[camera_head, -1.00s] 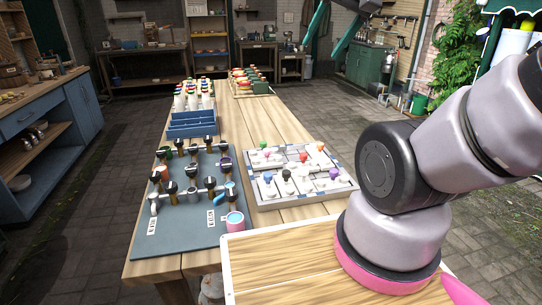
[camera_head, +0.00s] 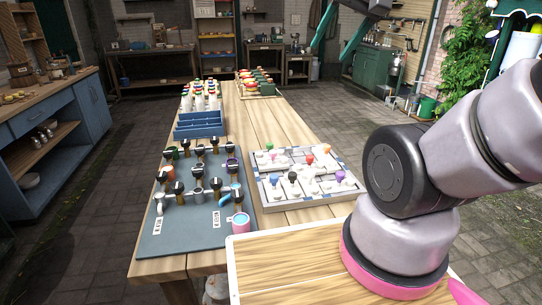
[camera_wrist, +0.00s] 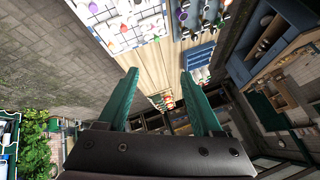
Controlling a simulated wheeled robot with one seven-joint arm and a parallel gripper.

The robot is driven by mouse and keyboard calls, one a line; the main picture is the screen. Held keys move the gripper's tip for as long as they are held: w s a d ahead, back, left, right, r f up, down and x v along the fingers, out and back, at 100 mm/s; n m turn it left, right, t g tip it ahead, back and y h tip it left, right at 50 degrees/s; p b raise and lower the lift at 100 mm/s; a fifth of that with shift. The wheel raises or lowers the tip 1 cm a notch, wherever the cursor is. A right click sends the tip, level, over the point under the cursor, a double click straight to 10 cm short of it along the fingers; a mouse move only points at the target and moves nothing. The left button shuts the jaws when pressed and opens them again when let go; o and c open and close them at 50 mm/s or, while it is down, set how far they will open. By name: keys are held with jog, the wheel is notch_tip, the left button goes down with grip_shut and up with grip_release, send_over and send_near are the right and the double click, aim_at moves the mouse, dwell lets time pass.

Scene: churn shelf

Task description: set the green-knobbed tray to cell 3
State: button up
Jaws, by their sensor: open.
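The green knob (camera_head: 269,146) stands at the far left of a pale sliding-tray board (camera_head: 262,199) on the wooden table. Its tray is small and pale and is hard to tell from its neighbours. Orange, red, blue, black and purple knobs stand on other trays of the board. Cell numbers are not readable. My gripper (camera_head: 329,40) hangs high at the top of the head view, well away from the board. In the wrist view my gripper (camera_wrist: 156,72) has its teal fingers wide apart with nothing between them. The board (camera_wrist: 132,40) shows there at the upper left.
A grey-blue mat (camera_head: 180,237) with several dark-topped pegs and a pink-and-blue cup (camera_head: 238,226) lies left of the board. A blue rack (camera_head: 199,124) and rows of bottles stand behind. Bare table wood lies behind the board. A blue workbench (camera_head: 60,125) stands at left.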

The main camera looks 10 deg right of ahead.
jog(key=shift+w, duration=0.1)
jog(key=m+g+h, duration=0.2)
jog(key=m+g, duration=0.3)
jog(key=g, duration=0.2)
send_over(270, 144)
notch_tip(270, 144, down, 27)
notch_tip(270, 144, down, 11)
jog(key=shift+w+f, duration=0.1)
jog(key=shift+f, duration=0.1)
grip_shut()
